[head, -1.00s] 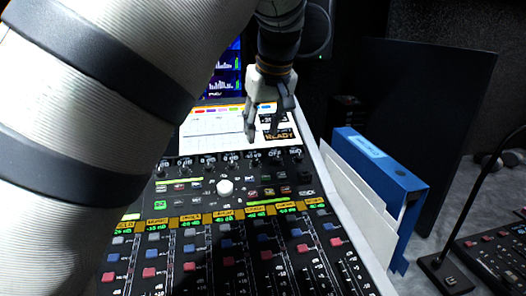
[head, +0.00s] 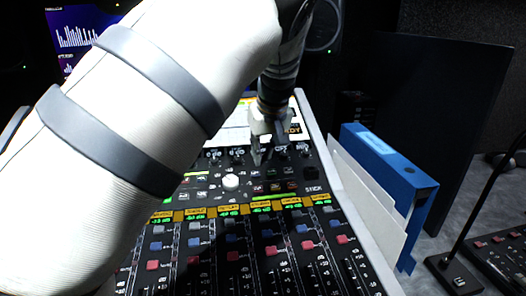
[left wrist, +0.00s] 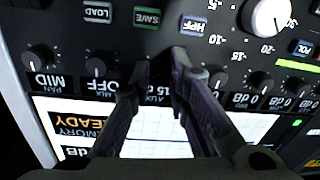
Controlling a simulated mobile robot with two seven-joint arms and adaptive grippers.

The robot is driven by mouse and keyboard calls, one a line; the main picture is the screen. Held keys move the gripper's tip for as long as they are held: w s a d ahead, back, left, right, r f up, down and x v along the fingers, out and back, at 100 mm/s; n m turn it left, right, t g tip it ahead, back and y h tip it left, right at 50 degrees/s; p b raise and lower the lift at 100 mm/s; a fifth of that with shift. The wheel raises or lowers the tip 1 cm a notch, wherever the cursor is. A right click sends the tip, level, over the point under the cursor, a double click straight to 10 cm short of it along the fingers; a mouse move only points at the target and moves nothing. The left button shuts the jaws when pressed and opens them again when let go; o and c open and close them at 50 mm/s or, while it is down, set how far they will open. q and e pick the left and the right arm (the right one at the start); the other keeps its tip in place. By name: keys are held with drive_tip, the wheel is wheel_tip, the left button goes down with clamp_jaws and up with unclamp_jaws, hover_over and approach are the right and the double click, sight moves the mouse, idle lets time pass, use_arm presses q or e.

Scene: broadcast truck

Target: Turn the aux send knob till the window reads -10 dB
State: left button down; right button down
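The aux send knob sits in the knob row of the mixing console (head: 330,222), and my gripper mostly hides it. My left gripper (head: 262,160) points down at this row, just below the white screen. In the left wrist view its two fingers (left wrist: 158,68) straddle the knob's place, with a dark gap between the tips. I cannot tell whether they touch the knob. The aux window (left wrist: 156,92) shows between the fingers, partly covered. I can make out "15 d"; any sign is unclear. My right gripper is in neither view.
Neighbouring knobs, pan (left wrist: 40,55) and another marked OFF (left wrist: 98,66), stand close to one side. A large white knob (head: 230,181) is nearby on the panel. A blue binder (head: 390,165) stands right of the console. My left arm covers the left side.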

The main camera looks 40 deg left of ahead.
use_arm(q)
drive_tip(key=shift+r+m+p, duration=0.15)
drive_tip(key=shift+m+p, duration=0.15)
drive_tip(key=shift+m, duration=0.3)
drive_tip(key=shift+m+p, duration=0.35)
drive_tip(key=shift+m, duration=1.25)
drive_tip(key=shift+f+m, duration=0.25)
drive_tip(key=shift+m, duration=0.45)
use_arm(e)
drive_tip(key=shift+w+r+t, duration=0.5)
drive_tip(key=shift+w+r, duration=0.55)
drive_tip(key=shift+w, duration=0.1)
use_arm(q)
drive_tip(key=c, duration=1.5)
unclamp_jaws()
